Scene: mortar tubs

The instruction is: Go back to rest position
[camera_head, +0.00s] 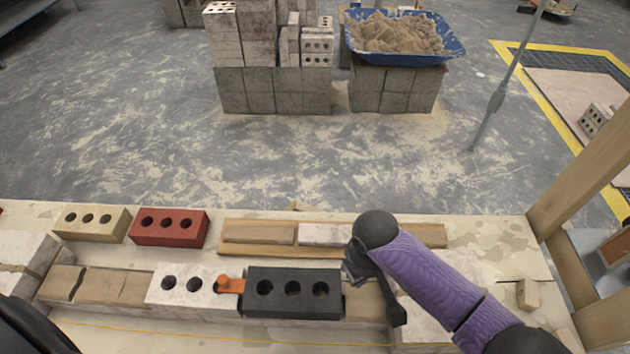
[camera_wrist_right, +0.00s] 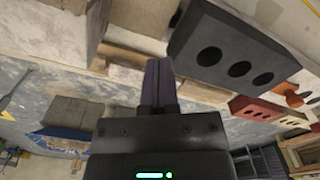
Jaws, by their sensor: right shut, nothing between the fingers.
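My right arm comes in from the right in the head view. My right gripper (camera_head: 396,314) is low over the front row of bricks, just right of the black three-hole brick (camera_head: 292,290). In the right wrist view its fingers (camera_wrist_right: 160,68) are together and hold nothing. The black brick (camera_wrist_right: 232,52) shows there just right of the fingertips, apart from them in that picture. My left gripper is in neither view.
The front row also has a white holed brick (camera_head: 184,284) and an orange piece (camera_head: 230,285) beside the black brick. Behind stand a tan brick (camera_head: 92,222), a red brick (camera_head: 169,227) and a wooden board (camera_head: 258,250). A wooden post (camera_head: 585,190) rises at right.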

